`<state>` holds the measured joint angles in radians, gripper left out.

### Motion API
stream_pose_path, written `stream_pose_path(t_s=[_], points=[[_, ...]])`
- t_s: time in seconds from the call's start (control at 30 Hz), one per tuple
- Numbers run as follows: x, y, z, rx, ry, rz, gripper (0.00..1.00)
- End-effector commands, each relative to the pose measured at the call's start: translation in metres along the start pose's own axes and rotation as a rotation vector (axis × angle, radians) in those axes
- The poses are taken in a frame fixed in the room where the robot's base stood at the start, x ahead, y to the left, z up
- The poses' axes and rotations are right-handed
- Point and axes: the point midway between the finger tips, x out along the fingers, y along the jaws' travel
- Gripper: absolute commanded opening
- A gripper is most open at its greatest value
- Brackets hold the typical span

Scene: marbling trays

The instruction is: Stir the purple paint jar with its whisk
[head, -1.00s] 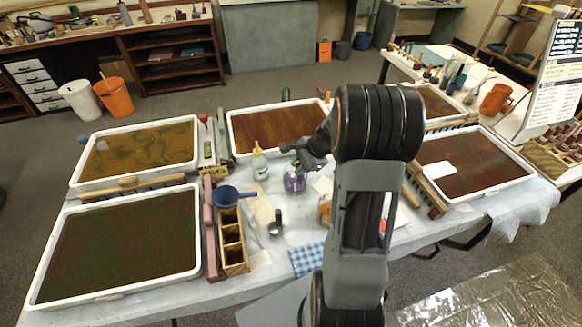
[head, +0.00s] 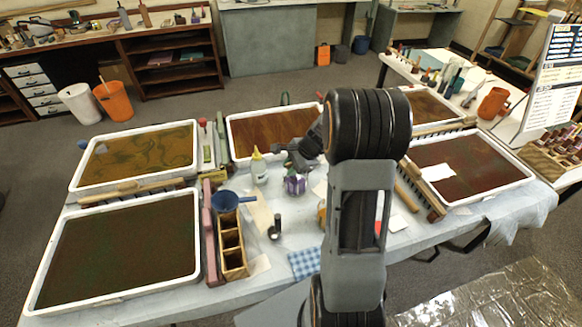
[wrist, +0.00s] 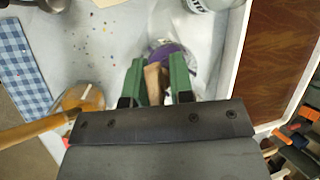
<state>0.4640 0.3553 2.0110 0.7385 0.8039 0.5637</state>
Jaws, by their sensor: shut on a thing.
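The purple paint jar (head: 296,185) stands on the covered table, just below my gripper (head: 287,158) in the head view. In the wrist view the jar's purple paint (wrist: 166,52) shows at and beyond the fingertips. My gripper (wrist: 160,70) has green fingers on either side of a tan wooden handle (wrist: 152,84), which appears to be the whisk's, and is shut on it. The handle leads down toward the jar. The whisk's lower end is hidden, so I cannot tell how deep it sits.
An orange jar with a wooden handle (wrist: 85,97) stands close by. A white bottle with a yellow cap (head: 258,168) is left of the purple jar. White-rimmed trays (head: 130,200) surround the work area. A blue checked cloth (head: 304,262) lies in front.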

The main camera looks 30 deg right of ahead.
Motion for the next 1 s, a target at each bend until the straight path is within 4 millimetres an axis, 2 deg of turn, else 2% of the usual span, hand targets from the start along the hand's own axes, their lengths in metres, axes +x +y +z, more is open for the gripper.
stream_pose_path(t_s=[1.0], points=[[-0.070,-0.026,0.031,0.000,0.000,-0.001,0.00]])
